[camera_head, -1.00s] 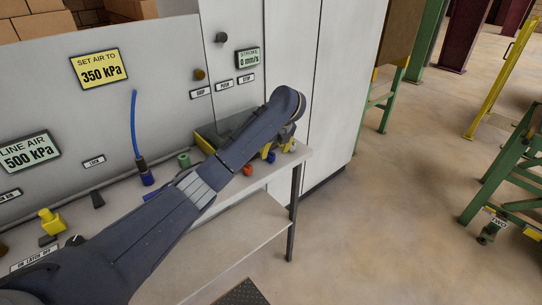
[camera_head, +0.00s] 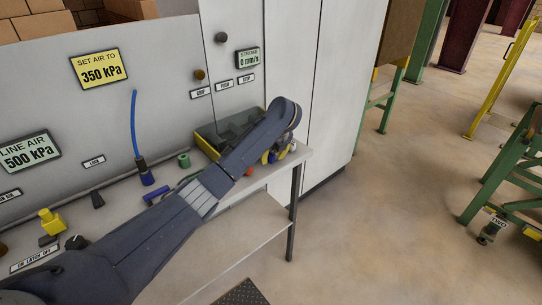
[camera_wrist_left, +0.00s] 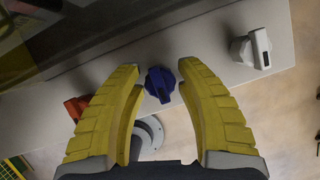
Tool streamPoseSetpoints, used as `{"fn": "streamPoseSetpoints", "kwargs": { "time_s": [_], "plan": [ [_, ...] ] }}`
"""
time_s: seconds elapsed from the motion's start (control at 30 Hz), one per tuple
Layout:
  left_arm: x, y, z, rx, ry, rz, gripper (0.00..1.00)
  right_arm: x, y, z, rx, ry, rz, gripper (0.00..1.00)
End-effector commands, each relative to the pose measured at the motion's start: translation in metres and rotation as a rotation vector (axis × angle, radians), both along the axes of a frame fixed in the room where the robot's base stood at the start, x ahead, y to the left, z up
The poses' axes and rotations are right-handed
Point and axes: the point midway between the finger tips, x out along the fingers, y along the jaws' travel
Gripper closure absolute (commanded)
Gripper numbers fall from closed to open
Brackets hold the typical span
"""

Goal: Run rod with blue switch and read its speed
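The blue switch (camera_wrist_left: 160,84) is a small knob on the grey bench top in the left wrist view. It lies between the two yellow fingers of my left gripper (camera_wrist_left: 157,68), which is open, with a visible gap to each finger. In the head view the left gripper (camera_head: 276,154) is low over the bench's right end, partly hidden by my own forearm. The stroke speed display (camera_head: 247,58) on the grey panel reads 0 mm/s. My right gripper is not in view.
An orange-red knob (camera_wrist_left: 76,107) and a white-grey switch (camera_wrist_left: 251,50) flank the blue one. A yellow sign (camera_head: 100,69) reads SET AIR TO 350 kPa. Floor right of the bench is open.

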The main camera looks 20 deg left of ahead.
Motion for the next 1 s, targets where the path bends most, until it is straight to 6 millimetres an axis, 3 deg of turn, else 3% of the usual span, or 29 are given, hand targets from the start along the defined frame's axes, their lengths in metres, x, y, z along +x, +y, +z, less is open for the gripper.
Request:
{"fn": "streamPoseSetpoints", "kwargs": {
  "time_s": [0.03, 0.3, 1.0],
  "plan": [
    [0.0000, 0.0000, 0.0002, 0.000, 0.000, 0.000, 0.71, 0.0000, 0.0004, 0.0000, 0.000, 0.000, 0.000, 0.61],
    [0.0002, 0.0001, 0.0003, 0.001, -0.001, 0.000, 1.00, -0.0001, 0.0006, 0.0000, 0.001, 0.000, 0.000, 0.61],
    [-0.0002, -0.0017, -0.0005, -0.005, -0.001, -0.099, 1.00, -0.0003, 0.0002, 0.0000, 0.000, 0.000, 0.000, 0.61]
  ]
}}
